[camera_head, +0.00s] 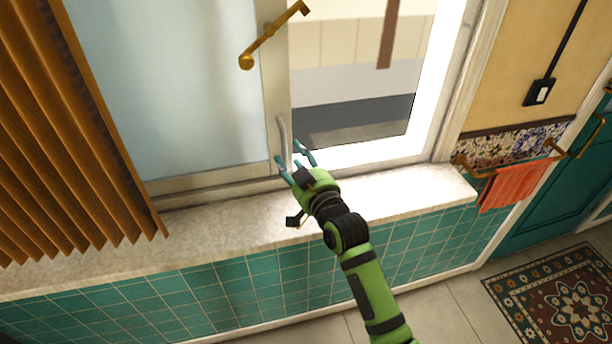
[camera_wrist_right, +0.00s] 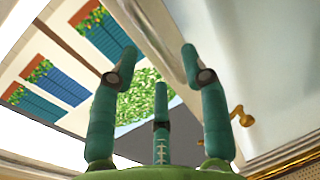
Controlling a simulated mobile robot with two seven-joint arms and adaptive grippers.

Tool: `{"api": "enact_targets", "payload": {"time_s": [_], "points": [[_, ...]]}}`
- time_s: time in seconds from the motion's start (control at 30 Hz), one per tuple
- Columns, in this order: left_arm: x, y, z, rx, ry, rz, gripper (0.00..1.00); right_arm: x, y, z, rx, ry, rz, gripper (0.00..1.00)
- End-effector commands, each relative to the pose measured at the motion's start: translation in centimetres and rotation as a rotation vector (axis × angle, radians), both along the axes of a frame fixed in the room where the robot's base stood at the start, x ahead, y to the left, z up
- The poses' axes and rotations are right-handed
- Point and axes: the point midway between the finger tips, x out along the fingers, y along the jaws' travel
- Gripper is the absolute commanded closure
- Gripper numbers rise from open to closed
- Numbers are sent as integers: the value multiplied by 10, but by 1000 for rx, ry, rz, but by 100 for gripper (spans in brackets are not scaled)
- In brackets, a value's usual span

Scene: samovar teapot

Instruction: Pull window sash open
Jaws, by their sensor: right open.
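The window sash (camera_head: 170,90) is a pale, frosted pane in a whitish frame at the left of the head view. A curved grey pull handle (camera_head: 283,132) stands on its right-hand upright, near the bottom. My right gripper (camera_head: 288,152) is open, with its teal fingers at the lower end of this handle. In the right wrist view, the fingers (camera_wrist_right: 160,50) are spread, and a pale curved bar, seemingly the handle, runs behind the gap between them. Whether the fingers touch the handle I cannot tell. My left gripper is not in view.
A brass lever (camera_head: 270,38) sits higher on the frame. The stone sill (camera_head: 400,200) lies below the sash, with teal tiles under it. Brown vertical blinds (camera_head: 60,130) hang at the left. An orange towel (camera_head: 512,185) hangs on a brass rail at the right.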

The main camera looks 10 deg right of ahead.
Motion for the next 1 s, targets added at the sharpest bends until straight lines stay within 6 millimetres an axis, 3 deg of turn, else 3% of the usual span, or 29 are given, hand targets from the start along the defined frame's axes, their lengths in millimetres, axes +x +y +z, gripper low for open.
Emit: {"api": "enact_targets", "payload": {"time_s": [0.2,0.4,1.0], "points": [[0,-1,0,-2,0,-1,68,-46,-10,-1,1,2,1,54],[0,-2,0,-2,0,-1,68,-70,-16,-1,1,2,1,54],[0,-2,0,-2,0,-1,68,-76,-17,-2,-1,7,1,54]]}}
